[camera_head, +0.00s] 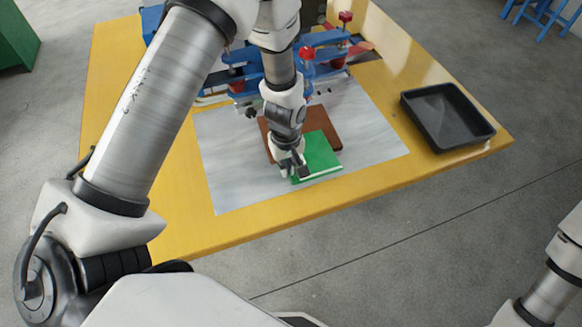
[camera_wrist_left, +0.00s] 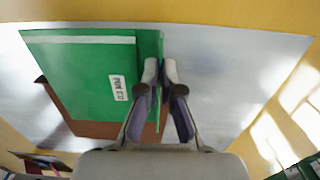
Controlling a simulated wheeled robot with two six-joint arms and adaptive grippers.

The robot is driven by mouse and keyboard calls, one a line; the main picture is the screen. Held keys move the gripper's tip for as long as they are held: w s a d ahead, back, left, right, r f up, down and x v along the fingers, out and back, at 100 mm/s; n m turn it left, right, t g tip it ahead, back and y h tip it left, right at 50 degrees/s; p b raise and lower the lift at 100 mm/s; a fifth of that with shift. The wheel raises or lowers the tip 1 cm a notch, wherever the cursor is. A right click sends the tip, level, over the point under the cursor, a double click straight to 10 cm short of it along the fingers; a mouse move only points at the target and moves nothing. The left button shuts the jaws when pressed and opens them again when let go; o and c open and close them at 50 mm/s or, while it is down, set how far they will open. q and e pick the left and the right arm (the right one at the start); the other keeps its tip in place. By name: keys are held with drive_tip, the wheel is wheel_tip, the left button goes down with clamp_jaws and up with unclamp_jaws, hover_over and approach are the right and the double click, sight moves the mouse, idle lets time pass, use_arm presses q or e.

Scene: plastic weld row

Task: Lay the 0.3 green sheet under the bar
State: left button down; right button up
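The green sheet (camera_head: 318,157) is over a brown sheet (camera_head: 328,115) on the pale grey mat (camera_head: 235,180). It also shows in the left wrist view (camera_wrist_left: 75,75), with a white stripe along one side and a small white label, upside down, that seems to read 0.3. My left gripper (camera_head: 296,170) is at the green sheet's left edge. In the left wrist view its fingers (camera_wrist_left: 161,72) are close together on either side of that edge. I cannot tell whether the sheet is raised. The blue bar fixture (camera_head: 325,38) with red knobs stands behind, partly hidden by my arm. My right gripper is out of view.
A black tray (camera_head: 447,117) sits at the right of the yellow table (camera_head: 175,215). The mat is clear to the left and right of the sheets. My left arm covers much of the table's left side.

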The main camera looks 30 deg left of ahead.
use_arm(q)
drive_tip(key=w+a+b, duration=0.1)
drive_tip(key=w+a, duration=0.1)
drive_tip(key=a, duration=0.1)
drive_tip(key=w+a+f+b, duration=0.1)
drive_tip(key=w+a, duration=0.1)
drive_tip(key=a, duration=0.1)
drive_tip(key=w+a+b, duration=0.1)
drive_tip(key=w+a, duration=0.1)
drive_tip(key=w, duration=0.1)
drive_tip(key=shift+w+a+f+b, duration=0.1)
drive_tip(key=shift+a+f+b, duration=0.2)
drive_tip(key=shift+a, duration=0.1)
drive_tip(key=shift+w+f, duration=0.1)
drive_tip(key=shift+f, duration=0.45)
drive_tip(key=shift+p, duration=0.45)
idle(0.4)
drive_tip(key=shift+f, duration=0.1)
idle(0.5)
drive_tip(key=c, duration=1.2)
unclamp_jaws()
drive_tip(key=shift+c, duration=0.2)
drive_tip(key=shift+p, duration=0.35)
